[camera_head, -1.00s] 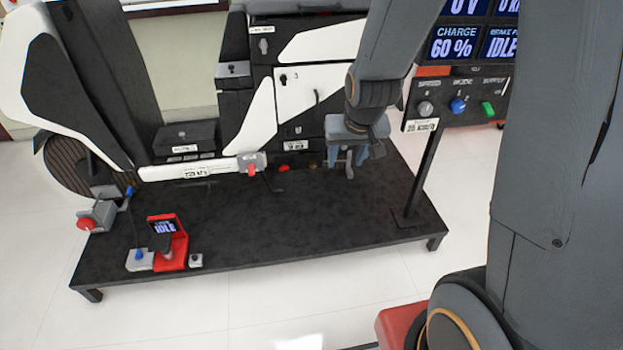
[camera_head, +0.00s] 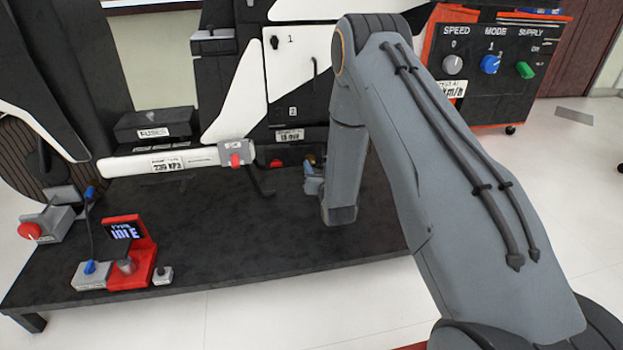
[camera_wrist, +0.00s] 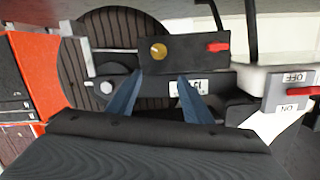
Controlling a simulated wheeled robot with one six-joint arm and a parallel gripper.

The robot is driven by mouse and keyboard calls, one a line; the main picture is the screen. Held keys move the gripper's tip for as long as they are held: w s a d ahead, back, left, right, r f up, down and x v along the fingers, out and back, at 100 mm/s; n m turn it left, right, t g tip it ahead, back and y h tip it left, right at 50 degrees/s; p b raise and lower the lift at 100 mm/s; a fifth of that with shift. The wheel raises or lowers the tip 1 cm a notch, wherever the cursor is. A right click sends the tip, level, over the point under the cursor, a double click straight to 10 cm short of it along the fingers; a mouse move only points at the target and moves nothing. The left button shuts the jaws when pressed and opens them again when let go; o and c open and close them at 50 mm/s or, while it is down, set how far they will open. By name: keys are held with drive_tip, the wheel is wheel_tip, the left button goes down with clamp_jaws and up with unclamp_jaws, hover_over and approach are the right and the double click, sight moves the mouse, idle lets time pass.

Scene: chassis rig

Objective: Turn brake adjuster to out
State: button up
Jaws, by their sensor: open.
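A gold round knob (camera_wrist: 158,51) sits on a dark block, with a red tab (camera_wrist: 217,47) on the same block to its right in the wrist view. The knob (camera_head: 310,159) is small in the head view, beside a red part (camera_head: 277,163). No readable label marks either as the brake adjuster, so I cannot tell which it is. My gripper (camera_wrist: 160,76) is open and empty, its two blue fingers apart and pointing toward the block, the knob framed beyond their tips. In the head view my gripper (camera_head: 313,184) is low by the rig's right end, partly hidden by my arm.
A grey bolt head on a bracket (camera_wrist: 107,87) lies left of the fingers. A pale bar with an ON/OFF red switch (camera_wrist: 290,92) stands close on the right. A red-and-black panel (camera_head: 490,75) stands at right.

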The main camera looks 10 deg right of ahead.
drive_tip(key=t+b, duration=0.1)
drive_tip(key=b, duration=0.1)
approach(311, 162)
drive_tip(key=shift+t, duration=0.3)
drive_tip(key=w+b, duration=0.3)
drive_tip(key=w, duration=0.4)
drive_tip(key=shift+w+f+b, duration=0.2)
drive_tip(key=shift+w+b, duration=0.05)
drive_tip(key=shift+b, duration=0.15)
drive_tip(key=c, duration=1.1)
